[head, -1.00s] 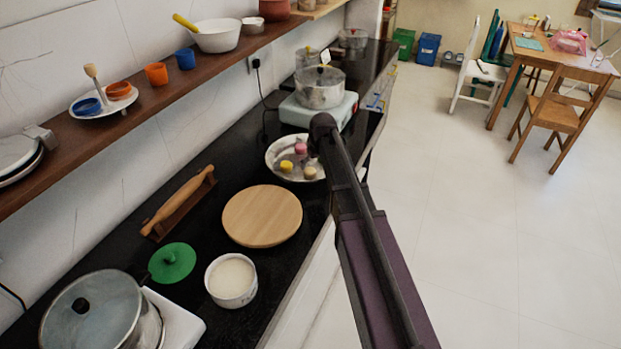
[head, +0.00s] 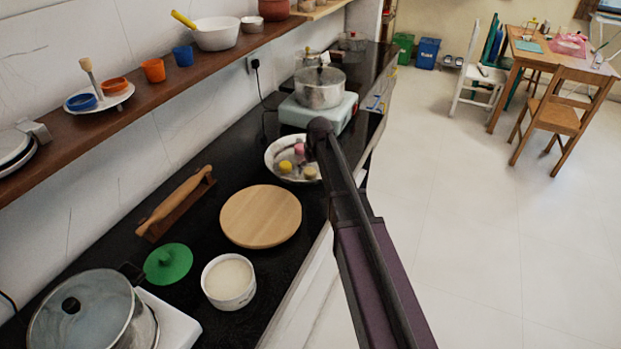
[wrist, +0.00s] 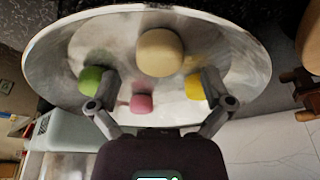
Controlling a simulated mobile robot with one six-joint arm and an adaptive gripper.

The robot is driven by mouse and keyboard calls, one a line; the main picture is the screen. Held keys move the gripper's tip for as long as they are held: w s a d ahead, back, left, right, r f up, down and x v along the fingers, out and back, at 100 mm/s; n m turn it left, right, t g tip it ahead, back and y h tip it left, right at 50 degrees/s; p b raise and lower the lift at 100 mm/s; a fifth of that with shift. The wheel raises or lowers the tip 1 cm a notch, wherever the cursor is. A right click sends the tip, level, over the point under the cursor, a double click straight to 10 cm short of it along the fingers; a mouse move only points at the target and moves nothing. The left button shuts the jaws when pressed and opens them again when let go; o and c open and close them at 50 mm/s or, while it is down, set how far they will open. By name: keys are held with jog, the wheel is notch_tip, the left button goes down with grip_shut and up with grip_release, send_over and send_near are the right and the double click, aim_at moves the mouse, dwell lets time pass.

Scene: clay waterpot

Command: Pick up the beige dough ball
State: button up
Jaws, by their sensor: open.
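The beige dough ball (wrist: 160,52) sits in the shiny metal plate (wrist: 235,50) in the wrist view, beyond my fingertips and near the middle between them. In the head view the beige ball (head: 310,173) lies near the plate's (head: 274,167) right side, beside my arm. My gripper (wrist: 158,85) is open over the plate, with nothing between its fingers touching them that I can see. A green ball (wrist: 90,80) is by the left finger and a yellow ball (wrist: 193,87) by the right finger.
A stove with a steel pot (head: 320,88) stands behind the plate. A round wooden board (head: 261,216), a white bowl (head: 229,282) and a green lid (head: 168,264) lie nearer on the black counter. A wooden shelf (head: 140,98) runs above the counter.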

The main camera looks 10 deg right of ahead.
aim_at(310, 174)
jog(key=shift+b+x, duration=0.85)
jog(key=shift+x, duration=0.4)
jog(key=shift+c, duration=0.2)
jog(key=c, duration=1.1)
